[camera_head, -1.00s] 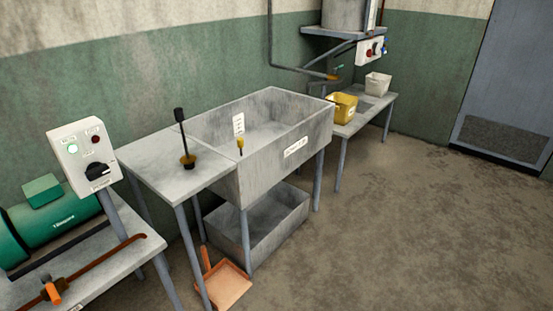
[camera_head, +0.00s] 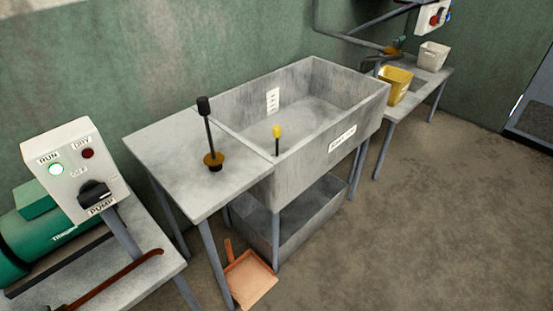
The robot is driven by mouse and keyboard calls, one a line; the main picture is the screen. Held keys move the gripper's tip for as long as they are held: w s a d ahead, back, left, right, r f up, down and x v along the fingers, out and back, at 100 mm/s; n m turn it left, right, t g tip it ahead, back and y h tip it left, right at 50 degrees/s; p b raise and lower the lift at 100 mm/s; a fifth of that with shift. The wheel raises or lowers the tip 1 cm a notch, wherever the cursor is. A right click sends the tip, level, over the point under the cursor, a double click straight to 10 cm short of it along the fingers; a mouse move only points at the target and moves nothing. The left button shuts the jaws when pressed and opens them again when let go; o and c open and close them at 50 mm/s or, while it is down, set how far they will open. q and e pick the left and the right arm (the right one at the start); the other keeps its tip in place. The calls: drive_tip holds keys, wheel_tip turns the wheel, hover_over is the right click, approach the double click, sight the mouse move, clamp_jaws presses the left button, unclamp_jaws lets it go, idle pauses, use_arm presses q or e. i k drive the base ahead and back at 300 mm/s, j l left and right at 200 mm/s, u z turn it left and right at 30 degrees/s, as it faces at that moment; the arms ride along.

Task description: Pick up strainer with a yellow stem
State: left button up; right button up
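In the head view a thin upright stem with a yellow top (camera_head: 277,131) shows inside the near left part of the grey sink basin (camera_head: 356,104). It may be the strainer's stem; its lower end is hidden behind the basin's front wall. On the grey side table left of the basin stands another tool (camera_head: 208,135) with a black handle, a dark stem and a brownish-yellow round base. Neither of my grippers is in view.
A control box (camera_head: 77,170) and green motor (camera_head: 50,232) stand at the left. An orange dustpan (camera_head: 250,281) lies on the floor below the side table. A yellow bin (camera_head: 396,85) and white bin (camera_head: 433,56) stand on the far table. The floor at right is clear.

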sight(276, 129)
drive_tip(key=l+u, duration=0.1)
drive_tip(key=u, duration=0.3)
drive_tip(key=i+l+u, duration=0.1)
drive_tip(key=u, duration=0.25)
drive_tip(key=l+u, duration=0.25)
drive_tip(key=l, duration=0.2)
drive_tip(key=l+u, duration=0.25)
drive_tip(key=l, duration=0.2)
drive_tip(key=l+u, duration=0.15)
drive_tip(key=l, duration=0.75)
